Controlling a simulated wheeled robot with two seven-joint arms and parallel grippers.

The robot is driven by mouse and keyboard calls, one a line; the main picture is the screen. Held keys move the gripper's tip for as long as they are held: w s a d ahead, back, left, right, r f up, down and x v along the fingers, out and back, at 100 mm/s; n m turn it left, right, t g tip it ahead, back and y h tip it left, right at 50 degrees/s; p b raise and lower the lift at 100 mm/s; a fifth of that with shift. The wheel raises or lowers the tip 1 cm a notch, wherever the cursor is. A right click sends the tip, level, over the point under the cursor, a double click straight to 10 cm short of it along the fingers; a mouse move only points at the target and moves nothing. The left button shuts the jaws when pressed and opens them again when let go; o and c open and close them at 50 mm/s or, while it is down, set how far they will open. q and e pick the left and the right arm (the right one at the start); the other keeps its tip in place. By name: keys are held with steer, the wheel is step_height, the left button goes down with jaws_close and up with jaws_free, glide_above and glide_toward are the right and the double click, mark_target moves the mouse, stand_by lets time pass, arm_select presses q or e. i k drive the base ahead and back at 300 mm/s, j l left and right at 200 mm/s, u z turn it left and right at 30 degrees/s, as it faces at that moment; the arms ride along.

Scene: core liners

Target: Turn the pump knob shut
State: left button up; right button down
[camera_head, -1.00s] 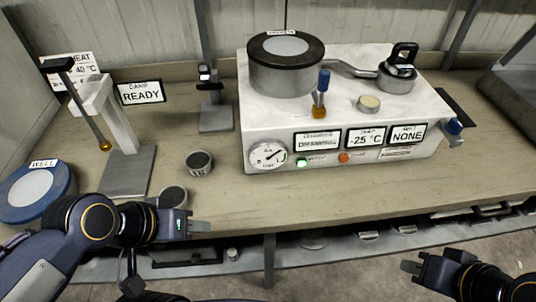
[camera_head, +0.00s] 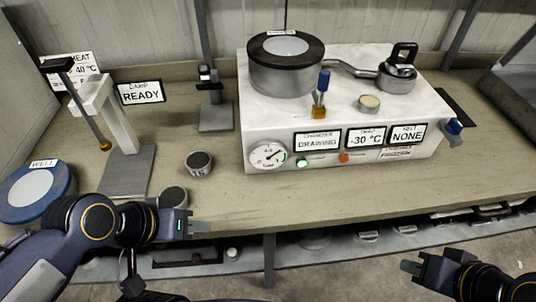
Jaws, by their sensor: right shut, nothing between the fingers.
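The white pump unit (camera_head: 270,130) stands on the bench. A blue knob (camera_head: 454,126) sits on its right side. A valve with a blue handle (camera_head: 323,82) and brass base stands upright on its top. No label tells me which of these is the pump knob. My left gripper (camera_head: 200,227) hangs over the bench's front edge, left of the unit and apart from it; its finger gap does not show. My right gripper (camera_head: 410,267) is shut and empty at the lower right, in front of the bench, well below the blue side knob.
The unit bears a round chamber (camera_head: 286,79), a metal flask (camera_head: 397,78), a gauge (camera_head: 268,156) and signs reading DRAWING, -30 °C (camera_head: 366,137) and NONE. A stand (camera_head: 120,130), blue well (camera_head: 66,180) and small cups (camera_head: 199,162) are at left.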

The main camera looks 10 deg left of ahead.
mark_target(195, 257)
steer(key=u, duration=1.55)
steer(key=j+u, duration=0.55)
steer(key=u, duration=0.2)
steer(key=k+j, duration=0.05)
